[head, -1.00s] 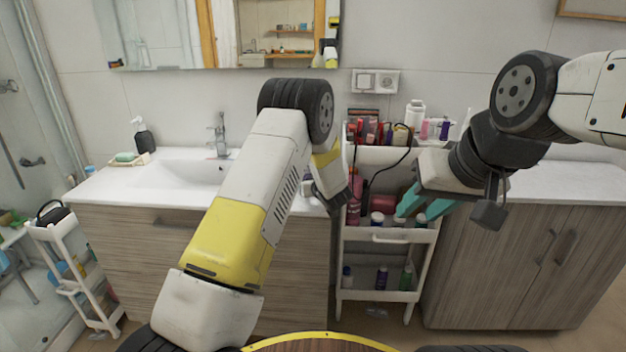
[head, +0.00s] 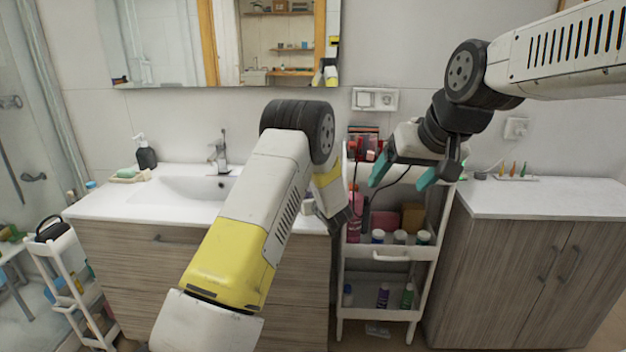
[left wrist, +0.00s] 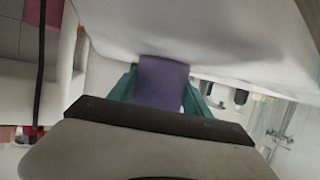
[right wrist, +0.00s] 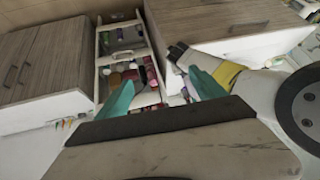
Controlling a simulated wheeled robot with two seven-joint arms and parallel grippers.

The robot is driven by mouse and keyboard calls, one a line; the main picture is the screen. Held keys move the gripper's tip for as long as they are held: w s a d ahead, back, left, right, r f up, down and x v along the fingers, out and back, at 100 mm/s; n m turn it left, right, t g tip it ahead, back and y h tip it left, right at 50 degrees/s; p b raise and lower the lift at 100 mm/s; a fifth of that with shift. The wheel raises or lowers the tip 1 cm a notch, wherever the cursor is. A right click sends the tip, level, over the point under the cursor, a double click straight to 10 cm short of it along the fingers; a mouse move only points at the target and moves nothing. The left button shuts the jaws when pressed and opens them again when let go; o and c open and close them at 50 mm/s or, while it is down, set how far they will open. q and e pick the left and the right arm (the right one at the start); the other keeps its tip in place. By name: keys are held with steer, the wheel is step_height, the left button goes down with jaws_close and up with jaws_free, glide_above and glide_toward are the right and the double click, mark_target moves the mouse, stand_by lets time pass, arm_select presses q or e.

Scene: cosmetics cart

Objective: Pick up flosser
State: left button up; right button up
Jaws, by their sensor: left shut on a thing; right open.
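I cannot tell for sure which thing is the flosser. My left gripper (left wrist: 160,92) is shut on a purple thing (left wrist: 162,80), which shows between its teal fingers in the left wrist view. The head view hides those fingers behind my left arm. My right gripper (head: 402,179) is open and empty, in front of the upper part of the white cart (head: 392,255). It hides much of the cart's top tier, and a black cord (head: 388,184) hangs there. In the right wrist view the open fingers (right wrist: 160,80) have the cart's shelves beyond them.
Bottles stand on the cart's lower shelves, with a tan box (head: 413,216) on the middle one. The sink counter (head: 100,203) is left of the cart. The right cabinet's top (head: 540,197) is mostly clear, with a small holder of coloured sticks (head: 515,176) at the back.

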steer(key=w+a+f+n+t, duration=0.1)
steer(key=w+a, duration=0.4)
steer(key=w, duration=0.6)
steer(key=w+a+f+n, duration=0.1)
steer(key=w+a, duration=0.3)
steer(key=w, duration=0.6)
steer(key=shift+n+t+y, duration=0.3)
steer(key=shift+n+y, duration=0.2)
steer(key=w+a+f, duration=0.3)
steer(key=w, duration=0.2)
steer(key=w+a+f, duration=0.3)
steer(key=w, duration=0.2)
steer(key=w+a+f, duration=0.4)
steer(key=w, duration=0.1)
steer(key=shift+x, duration=2.95)
steer(key=shift+a+r, duration=0.1)
steer(key=c, duration=1.5)
step_height(320, 180, up, 10)
steer(key=shift+r, duration=0.1)
steer(key=shift+c, duration=0.2)
arm_select(q)
steer(key=o, duration=1.4)
steer(key=shift+o, duration=0.2)
